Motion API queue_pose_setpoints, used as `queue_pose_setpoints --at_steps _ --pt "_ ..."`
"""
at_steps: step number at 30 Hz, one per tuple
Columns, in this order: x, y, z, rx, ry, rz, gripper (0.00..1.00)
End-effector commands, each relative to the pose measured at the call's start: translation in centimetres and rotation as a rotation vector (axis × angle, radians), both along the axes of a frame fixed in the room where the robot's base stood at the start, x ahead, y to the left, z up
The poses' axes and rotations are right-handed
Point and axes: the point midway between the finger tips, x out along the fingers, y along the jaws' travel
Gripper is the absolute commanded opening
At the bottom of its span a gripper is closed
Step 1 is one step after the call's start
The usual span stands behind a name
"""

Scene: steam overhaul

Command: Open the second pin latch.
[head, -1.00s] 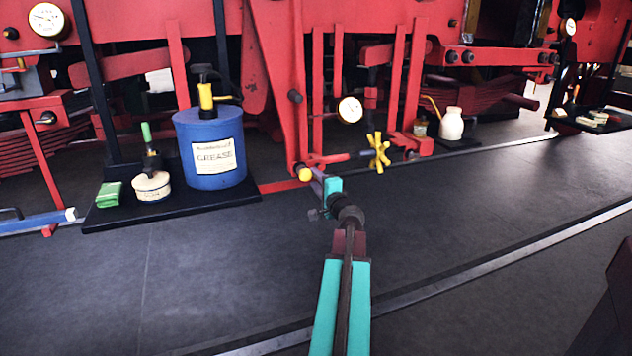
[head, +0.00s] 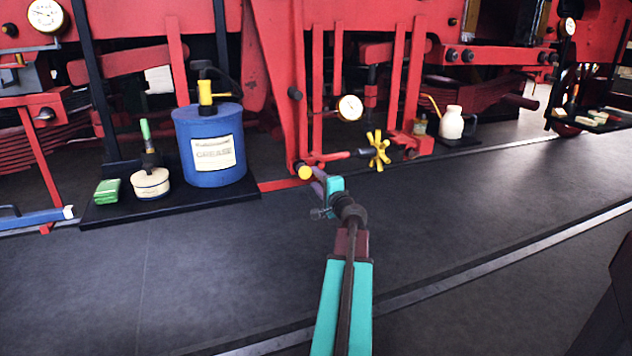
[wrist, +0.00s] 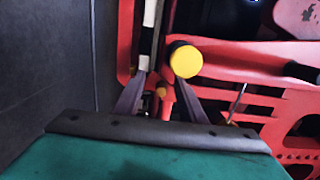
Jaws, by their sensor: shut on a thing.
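A round yellow knob (head: 304,172) sits at the foot of a red upright on the engine's frame. In the wrist view the large yellow knob (wrist: 186,59) lies just beyond my fingers. The exact contact is partly hidden by the fingers and the dark palm edge.
A blue grease can (head: 210,145) stands on a black mat (head: 215,200) at left, with a cream tin (head: 151,184) and green packet (head: 107,191). A yellow handwheel (head: 378,150) and a gauge (head: 350,108) are right of the gripper. The dark floor in front is clear.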

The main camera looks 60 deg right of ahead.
Motion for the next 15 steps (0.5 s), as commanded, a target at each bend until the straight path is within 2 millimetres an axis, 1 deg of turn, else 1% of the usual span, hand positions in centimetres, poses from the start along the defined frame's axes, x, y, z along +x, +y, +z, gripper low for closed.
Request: queue_pose_setpoints --at_steps 1,4,15 --pt "-1.7 -2.19 -0.3 0.008 -0.006 -0.06 0.19" --pt "-1.82 -2.36 -0.31 0.009 -0.007 -0.06 0.17" --pt "-1.87 -2.45 -0.13 0.007 -0.008 -0.06 0.16"
